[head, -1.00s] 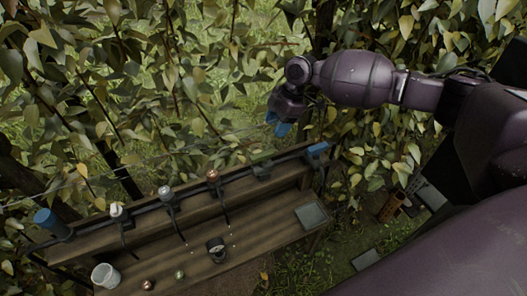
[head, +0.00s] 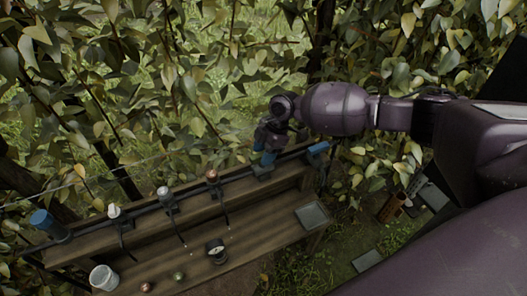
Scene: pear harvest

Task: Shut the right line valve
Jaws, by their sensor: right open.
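A dark line runs along the back rail of the wooden bench. Toward its right part sits a dark valve body (head: 262,172), which had a green lever on top in the earlier view. My right gripper (head: 267,157), with blue fingertips, is open right over this valve. The fingers and wrist hide the lever, so I cannot tell its angle or whether they touch it. A blue cylinder (head: 317,148) sits at the right end of the line. My left gripper is not in view.
The wooden bench (head: 255,228) carries a gauge (head: 215,250), a grey square plate (head: 312,215) and a white cup (head: 104,277). Copper (head: 212,176), silver (head: 164,192) and white (head: 114,210) fittings stand on the line, with a blue cylinder (head: 48,225) at left. Foliage hangs behind.

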